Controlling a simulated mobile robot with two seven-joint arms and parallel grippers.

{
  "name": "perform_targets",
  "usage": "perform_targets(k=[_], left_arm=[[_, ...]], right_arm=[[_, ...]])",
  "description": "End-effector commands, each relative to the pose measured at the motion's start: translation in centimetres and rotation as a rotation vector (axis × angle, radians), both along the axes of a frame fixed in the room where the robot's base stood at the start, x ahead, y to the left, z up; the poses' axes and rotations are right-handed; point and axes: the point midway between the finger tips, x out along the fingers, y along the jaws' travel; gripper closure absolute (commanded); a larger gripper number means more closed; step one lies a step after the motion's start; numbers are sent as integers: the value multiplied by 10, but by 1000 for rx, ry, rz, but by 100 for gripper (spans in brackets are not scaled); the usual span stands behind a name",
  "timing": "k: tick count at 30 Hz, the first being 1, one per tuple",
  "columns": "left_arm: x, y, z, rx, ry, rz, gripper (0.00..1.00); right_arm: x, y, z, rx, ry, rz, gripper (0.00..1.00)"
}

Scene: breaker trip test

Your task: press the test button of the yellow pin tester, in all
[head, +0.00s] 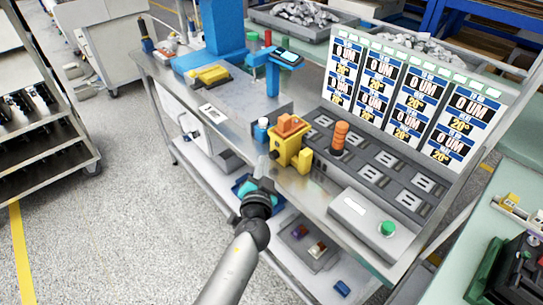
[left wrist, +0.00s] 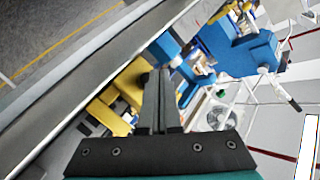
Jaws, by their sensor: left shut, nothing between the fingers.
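The yellow pin tester (head: 283,149) stands near the front edge of the metal bench, with an orange block (head: 290,123) on top and a dark round spot on its front-left face. I cannot tell which part of it is the test button. My left gripper (head: 262,164) is shut and empty, pointing up just left of the tester, at the bench's front edge. In the left wrist view, its closed fingers (left wrist: 160,95) are in the middle, with yellow parts (left wrist: 130,82) close to their left. I cannot tell whether they touch. My right gripper is in neither view.
A blue-capped bottle (head: 262,130) stands left of the tester, an orange stack (head: 340,135) right of it. A grey box with a green button (head: 388,228) lies at the bench's right front. Display panels (head: 410,95) stand behind. The floor (head: 120,200) at left is clear.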

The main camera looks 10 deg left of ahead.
Motion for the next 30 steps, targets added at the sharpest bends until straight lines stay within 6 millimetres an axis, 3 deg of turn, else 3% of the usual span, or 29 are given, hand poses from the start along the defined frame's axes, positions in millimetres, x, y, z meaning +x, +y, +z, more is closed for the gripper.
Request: perform_targets(k=[30], left_arm=[[7, -6, 0, 0, 0, 0, 100]], right_arm=[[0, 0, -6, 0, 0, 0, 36]])
